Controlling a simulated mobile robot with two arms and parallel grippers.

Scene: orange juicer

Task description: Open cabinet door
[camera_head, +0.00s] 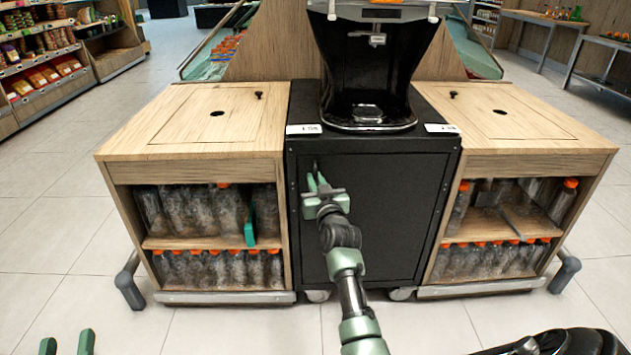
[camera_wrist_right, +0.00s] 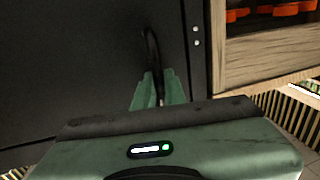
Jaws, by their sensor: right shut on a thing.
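The black cabinet door (camera_head: 390,220) is in the middle of the head view, under the juicer. It looks closed, flush with the cabinet frame. Its thin black handle (camera_wrist_right: 151,45) is near the door's upper left edge in the head view. My right gripper (camera_head: 317,182) is at that handle, and in the right wrist view its green fingers (camera_wrist_right: 160,90) are shut around the handle's lower part. My left gripper (camera_head: 67,343) shows only its fingertips at the bottom left, apart and empty, far from the door.
The black juicer (camera_head: 368,60) stands on top. Wooden shelf units with orange-capped bottles flank the door, the left one (camera_head: 190,150) and the right one (camera_head: 530,150). Grey bumper rails (camera_head: 130,285) run near the floor.

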